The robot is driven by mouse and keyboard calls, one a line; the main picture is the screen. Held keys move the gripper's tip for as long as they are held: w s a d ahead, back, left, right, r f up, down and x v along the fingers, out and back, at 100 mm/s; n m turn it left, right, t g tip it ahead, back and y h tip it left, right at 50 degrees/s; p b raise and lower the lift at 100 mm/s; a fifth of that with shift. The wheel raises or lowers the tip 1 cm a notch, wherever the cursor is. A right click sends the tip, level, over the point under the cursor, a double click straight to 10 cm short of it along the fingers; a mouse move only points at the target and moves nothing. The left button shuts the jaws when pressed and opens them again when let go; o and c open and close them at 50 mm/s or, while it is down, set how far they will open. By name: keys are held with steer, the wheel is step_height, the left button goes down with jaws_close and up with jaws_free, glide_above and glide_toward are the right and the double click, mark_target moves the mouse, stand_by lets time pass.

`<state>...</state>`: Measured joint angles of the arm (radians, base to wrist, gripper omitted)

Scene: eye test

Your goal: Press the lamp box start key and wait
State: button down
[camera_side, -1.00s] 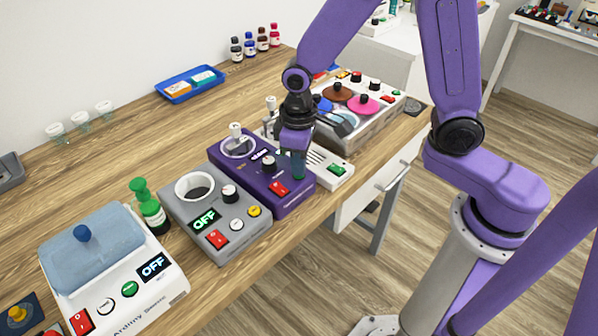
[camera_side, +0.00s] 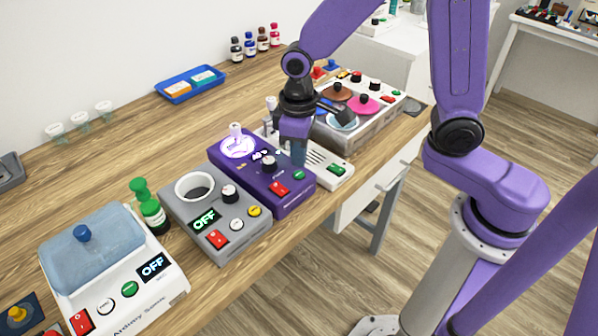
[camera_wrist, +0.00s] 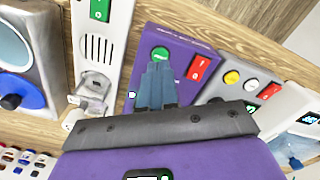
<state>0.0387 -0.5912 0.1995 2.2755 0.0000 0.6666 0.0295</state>
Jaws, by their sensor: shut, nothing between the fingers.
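The lamp box is the purple box (camera_side: 246,184) in the middle of the bench. Its round top plate (camera_side: 240,146) glows bright white-violet. Its front carries a black knob (camera_side: 268,164), a red rocker switch (camera_side: 278,188) and the green start key (camera_side: 299,175). The wrist view shows the green key (camera_wrist: 160,52) just beyond my fingertips, and the red switch (camera_wrist: 199,68) beside it. My gripper (camera_side: 298,164) is shut and empty, its fingertips just above the green key, seemingly clear of it. In the wrist view my gripper (camera_wrist: 158,68) covers part of the purple top.
A grey device (camera_side: 216,209) reading OFF stands close on the left; a white slotted device (camera_side: 325,168) stands close on the right.

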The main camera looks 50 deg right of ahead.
step_height(320, 180, up, 5)
stand_by(0.7)
steer(key=shift+s, duration=0.1)
steer(key=s+d+n, duration=0.3)
steer(key=s+d, duration=0.1)
steer(key=s, duration=0.6)
steer(key=s+d+r+n, duration=0.1)
steer(key=s+d+n, duration=0.2)
steer(key=s, duration=0.7)
steer(key=shift+d+r+n, duration=0.25)
steer(key=shift+d+n, duration=0.05)
steer(key=shift+d, duration=0.4)
steer(key=shift+w, duration=0.1)
stand_by(4.1)
